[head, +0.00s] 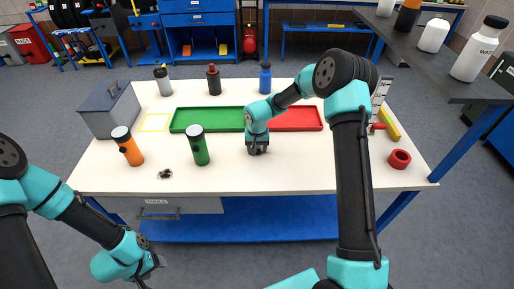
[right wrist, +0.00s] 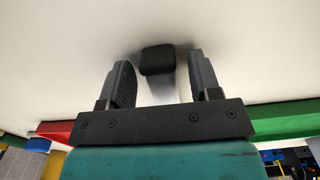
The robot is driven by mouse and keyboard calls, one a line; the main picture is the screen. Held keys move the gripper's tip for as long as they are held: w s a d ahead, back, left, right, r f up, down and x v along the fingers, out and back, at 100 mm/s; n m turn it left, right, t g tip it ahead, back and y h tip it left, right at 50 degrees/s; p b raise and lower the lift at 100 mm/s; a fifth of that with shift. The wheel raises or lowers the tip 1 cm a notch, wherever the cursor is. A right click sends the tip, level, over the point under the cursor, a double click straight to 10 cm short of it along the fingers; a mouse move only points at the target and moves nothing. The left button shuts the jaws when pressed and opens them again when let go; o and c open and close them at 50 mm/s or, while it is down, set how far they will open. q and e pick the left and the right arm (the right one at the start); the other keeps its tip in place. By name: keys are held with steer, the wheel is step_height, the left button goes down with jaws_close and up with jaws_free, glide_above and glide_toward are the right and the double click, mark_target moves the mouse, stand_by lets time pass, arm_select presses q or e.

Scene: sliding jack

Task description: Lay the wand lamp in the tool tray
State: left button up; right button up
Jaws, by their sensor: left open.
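A slim pale rod with a black end (right wrist: 157,60), probably the wand lamp, lies between the fingers of my right gripper (right wrist: 162,82) in the right wrist view. Gaps seem to show on both sides of it, so the gripper looks open around it. In the head view my right gripper (head: 257,150) points down at the white table in front of the trays and hides the rod. A green tray (head: 205,120) and a red tray (head: 298,118) lie behind it; I cannot tell which is the tool tray. My left gripper (head: 150,268) is open and empty, off the table's front left.
An orange bottle (head: 129,148) and a green bottle (head: 199,148) stand left of my right gripper. More bottles stand behind the trays. A grey box (head: 110,108) is at the left, a red ring (head: 399,159) at the right. The front middle of the white table (head: 275,178) is clear.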

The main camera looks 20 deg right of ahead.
steer(key=shift+r, duration=0.15)
step_height(320, 180, up, 12)
stand_by(0.7)
arm_select(q)
steer(key=c, duration=0.3)
stand_by(0.3)
